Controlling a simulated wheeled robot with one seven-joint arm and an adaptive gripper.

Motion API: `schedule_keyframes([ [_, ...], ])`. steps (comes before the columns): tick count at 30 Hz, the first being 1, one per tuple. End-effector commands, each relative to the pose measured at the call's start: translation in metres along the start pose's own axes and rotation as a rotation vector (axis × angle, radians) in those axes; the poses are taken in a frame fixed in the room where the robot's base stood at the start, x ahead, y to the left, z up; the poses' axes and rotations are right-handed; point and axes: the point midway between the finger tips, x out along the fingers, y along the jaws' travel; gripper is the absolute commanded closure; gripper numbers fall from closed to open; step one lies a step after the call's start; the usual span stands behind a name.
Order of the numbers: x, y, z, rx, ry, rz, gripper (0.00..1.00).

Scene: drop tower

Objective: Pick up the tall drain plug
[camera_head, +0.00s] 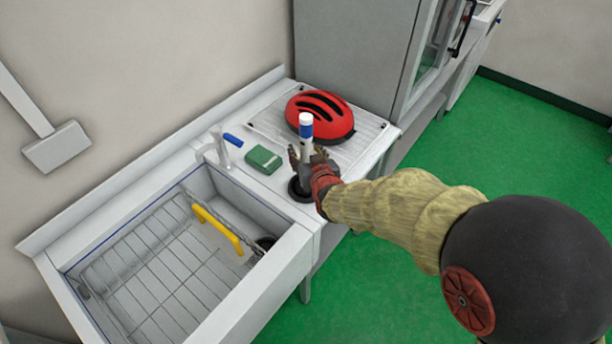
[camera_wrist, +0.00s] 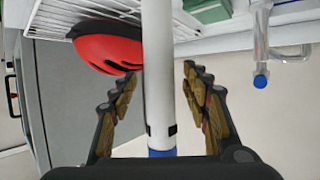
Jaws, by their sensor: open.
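The tall drain plug (camera_head: 306,131) stands upright on the sink's drainboard, a slim pale tube with a blue band and white top above a round black base. My gripper (camera_head: 308,157) is at the upper part of the tube, reaching in from the right. In the wrist view the plug's tube (camera_wrist: 158,60) runs between the two fingers of my open gripper (camera_wrist: 160,76), with a visible gap on each side. The blue band shows near the palm. The base is partly hidden by my gripper in the head view and is out of sight in the wrist view.
A red helmet (camera_head: 322,113) lies just behind the plug on the ribbed drainboard. A green sponge-like block (camera_head: 263,159), a blue item (camera_head: 233,140) and the tap (camera_head: 219,147) are to the left. The sink basin holds a wire rack (camera_head: 165,280) and a yellow handle (camera_head: 218,229).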

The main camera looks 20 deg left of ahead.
Motion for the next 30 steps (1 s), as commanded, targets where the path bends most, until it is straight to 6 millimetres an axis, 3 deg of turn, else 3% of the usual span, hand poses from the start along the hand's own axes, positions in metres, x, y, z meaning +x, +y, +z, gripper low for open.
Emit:
schedule_keyframes([
  [5,-0.0003,0.0,-0.0001,0.0,0.0,0.0,0.58],
  [27,-0.0005,0.0,0.0001,0.0,0.0,0.0,1.0],
  [30,-0.0005,0.0,0.0001,0.0,-0.001,0.0,1.0],
])
